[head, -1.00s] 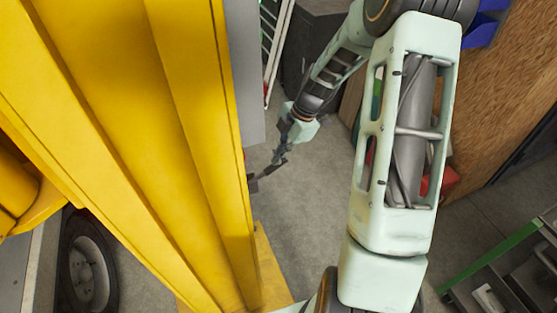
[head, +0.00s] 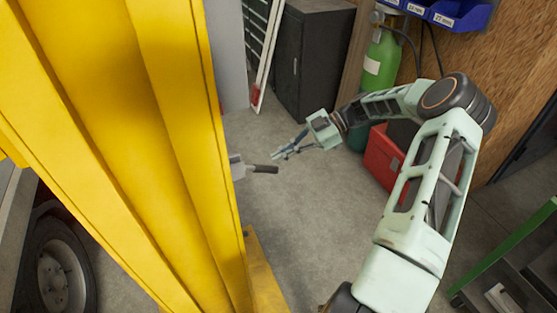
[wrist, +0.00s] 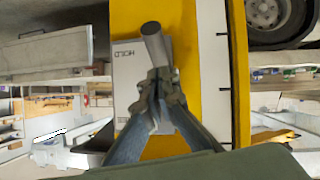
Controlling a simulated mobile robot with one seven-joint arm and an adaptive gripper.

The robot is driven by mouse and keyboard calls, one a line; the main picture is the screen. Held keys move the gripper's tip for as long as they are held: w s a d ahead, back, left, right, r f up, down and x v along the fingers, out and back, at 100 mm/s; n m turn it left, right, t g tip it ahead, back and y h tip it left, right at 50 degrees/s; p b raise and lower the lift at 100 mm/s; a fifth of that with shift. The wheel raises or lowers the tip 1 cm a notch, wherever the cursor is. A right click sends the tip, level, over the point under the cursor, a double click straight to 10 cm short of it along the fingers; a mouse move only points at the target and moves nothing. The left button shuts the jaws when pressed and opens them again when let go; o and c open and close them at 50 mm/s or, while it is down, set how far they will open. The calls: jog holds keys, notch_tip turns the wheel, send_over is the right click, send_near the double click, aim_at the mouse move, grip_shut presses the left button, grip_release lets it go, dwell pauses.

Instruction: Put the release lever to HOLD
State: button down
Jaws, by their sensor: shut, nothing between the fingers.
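The release lever (head: 264,169) sticks out to the right from the yellow post in the head view, a dark grip on a grey bracket. In the wrist view the lever (wrist: 155,43) is a grey round bar just beyond the fingertips, in front of a pale plate (wrist: 126,75) marked HOLD, the word upside down. My gripper (head: 277,156) is shut and empty, just right of and above the lever's end in the head view. In the wrist view my gripper (wrist: 160,82) overlaps the lever's lower part, so I cannot tell whether they touch.
The yellow post (head: 175,130) fills the left of the head view, with a wheel (head: 60,275) behind it. A dark cabinet (head: 308,55), green cylinder (head: 381,60) and red box (head: 384,158) stand beyond my arm. Bare floor lies between post and arm.

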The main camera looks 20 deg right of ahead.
aim_at(271, 169)
notch_tip(271, 169, down, 2)
jog(key=shift+f+y+b, duration=0.1)
jog(key=shift+y+b, duration=0.6)
jog(key=shift+b, duration=0.2)
jog(key=shift+a+f+b, duration=0.1)
jog(key=shift+f+b, duration=0.35)
jog(key=shift+b, duration=0.4)
jog(key=shift+s+f, duration=0.15)
jog(key=shift+f, duration=0.05)
